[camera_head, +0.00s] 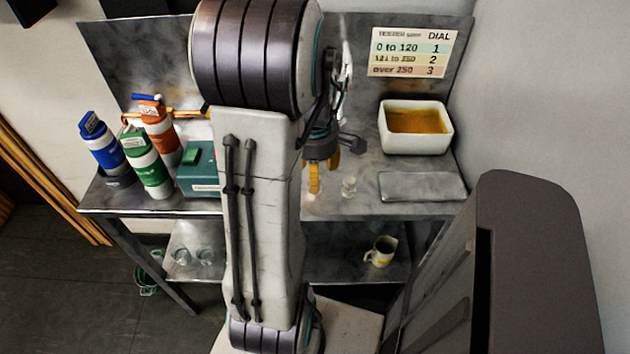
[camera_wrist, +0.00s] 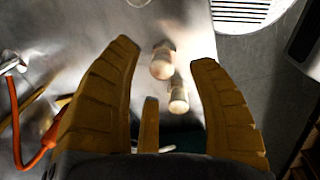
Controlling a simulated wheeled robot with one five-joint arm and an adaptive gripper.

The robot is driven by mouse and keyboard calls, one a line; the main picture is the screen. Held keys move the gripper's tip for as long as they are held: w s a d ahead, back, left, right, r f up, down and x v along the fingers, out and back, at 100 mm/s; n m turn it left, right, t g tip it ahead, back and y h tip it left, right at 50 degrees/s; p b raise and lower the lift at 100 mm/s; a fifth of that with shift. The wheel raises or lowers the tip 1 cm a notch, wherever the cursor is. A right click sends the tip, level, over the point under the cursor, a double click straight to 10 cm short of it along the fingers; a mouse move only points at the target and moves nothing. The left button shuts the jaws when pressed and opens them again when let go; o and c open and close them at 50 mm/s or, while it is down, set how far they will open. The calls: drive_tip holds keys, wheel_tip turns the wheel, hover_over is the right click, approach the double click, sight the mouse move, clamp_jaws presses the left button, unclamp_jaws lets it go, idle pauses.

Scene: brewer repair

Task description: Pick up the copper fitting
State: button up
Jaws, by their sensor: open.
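My gripper (camera_head: 316,172) is above the bench, partly hidden by my arm in the head view. In the wrist view its yellow fingers (camera_wrist: 167,56) are spread wide with nothing held. Two small, pale, knob-like pieces lie between and below the fingers: an upper one (camera_wrist: 162,63) and a lower one (camera_wrist: 179,97). They look pale tan under glare, and I cannot tell whether either is the copper fitting. A copper-coloured pipe (camera_head: 190,115) runs behind the bottles at left.
Blue (camera_head: 102,146), green (camera_head: 147,165) and orange (camera_head: 160,132) bottles stand left, beside a teal box (camera_head: 199,180). A white tub (camera_head: 416,141) with amber contents and a grey slab (camera_head: 423,186) are right. A mug (camera_head: 381,251) stands on the lower shelf.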

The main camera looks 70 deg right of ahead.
drive_tip(key=shift+w+a+f+p, duration=0.1)
drive_tip(key=shift+w+f+p, duration=0.05)
drive_tip(key=shift+f+p, duration=0.55)
drive_tip(key=shift+f, duration=1.25)
drive_tip(key=shift+d, duration=0.2)
drive_tip(key=shift+c, duration=0.2)
clamp_jaws()
